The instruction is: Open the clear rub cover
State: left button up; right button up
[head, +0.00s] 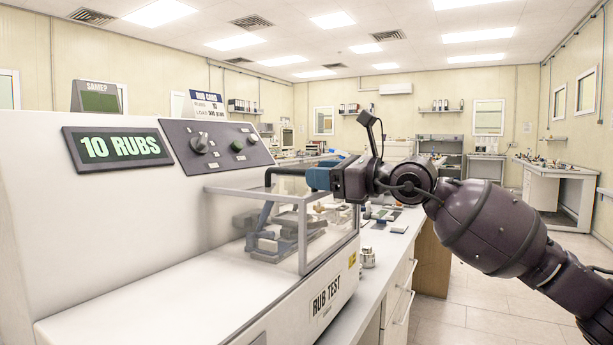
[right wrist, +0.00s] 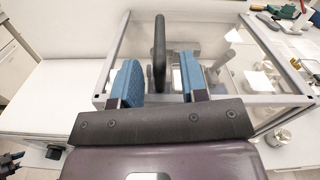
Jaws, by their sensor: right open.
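The clear rub cover (head: 330,235) is a see-through box with a grey frame on the right part of the white rub tester. It looks closed over the grey rubbing sled (head: 275,240). Its black bar handle (head: 285,171) stands up at the cover's top; it also shows in the right wrist view (right wrist: 159,55). My right gripper (head: 318,179) is open, with blue finger pads. In the right wrist view its fingers (right wrist: 160,80) stand on either side of the handle, with visible gaps. My left gripper is not seen in the head view.
The tester's panel carries a "10 RUBS" display (head: 118,146) and a knob (head: 203,143). Small metal weights (head: 367,257) stand on the bench beside the tester. The white deck (head: 150,300) left of the cover is bare.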

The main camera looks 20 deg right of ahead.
jog(key=shift+x, duration=1.7)
jog(key=shift+c, duration=0.4)
grip_shut()
